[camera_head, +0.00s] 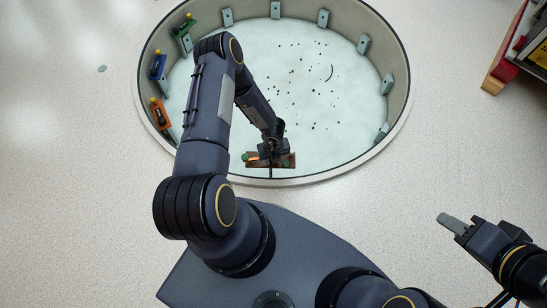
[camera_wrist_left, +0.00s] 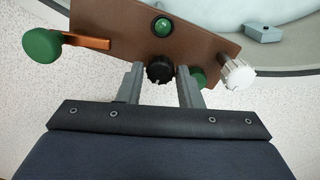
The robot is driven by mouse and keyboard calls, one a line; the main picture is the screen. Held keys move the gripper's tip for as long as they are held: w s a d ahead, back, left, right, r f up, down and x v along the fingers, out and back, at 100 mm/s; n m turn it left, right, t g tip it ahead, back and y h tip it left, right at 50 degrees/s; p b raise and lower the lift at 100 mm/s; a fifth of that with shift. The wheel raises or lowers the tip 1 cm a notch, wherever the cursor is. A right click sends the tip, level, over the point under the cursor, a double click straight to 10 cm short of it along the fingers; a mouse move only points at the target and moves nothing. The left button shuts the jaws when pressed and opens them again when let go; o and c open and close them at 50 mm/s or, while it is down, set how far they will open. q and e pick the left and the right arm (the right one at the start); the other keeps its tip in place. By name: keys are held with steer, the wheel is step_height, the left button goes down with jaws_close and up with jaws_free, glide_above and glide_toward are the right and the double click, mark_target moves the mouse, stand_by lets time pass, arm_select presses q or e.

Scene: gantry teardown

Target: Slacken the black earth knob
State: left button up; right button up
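The black earth knob (camera_wrist_left: 160,70) sits on the lower edge of a brown plate (camera_wrist_left: 205,38) in the left wrist view. My left gripper (camera_wrist_left: 160,76) has its two grey fingers apart, one on each side of the knob, with thin gaps showing. In the head view the plate (camera_head: 286,161) lies at the near rim of the round pit, under my left gripper (camera_head: 269,152); the black knob is hidden there. My right gripper (camera_head: 452,223) is at the lower right, its fingers together and empty, away from the plate.
The plate also carries a green knob (camera_wrist_left: 42,46) on an orange lever, a green lamp (camera_wrist_left: 162,27), a white knob (camera_wrist_left: 237,73) and a green part (camera_wrist_left: 198,78) behind the right finger. Coloured units (camera_head: 158,66) line the pit wall (camera_head: 397,75). A red-edged shelf (camera_head: 498,74) stands at upper right.

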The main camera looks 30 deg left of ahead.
arm_select(q)
steer(key=o, duration=0.3)
step_height(320, 180, up, 7)
steer(key=p, duration=0.2)
steer(key=shift+f+p, duration=0.15)
steer(key=shift+p, duration=0.25)
steer(key=shift+r, duration=0.55)
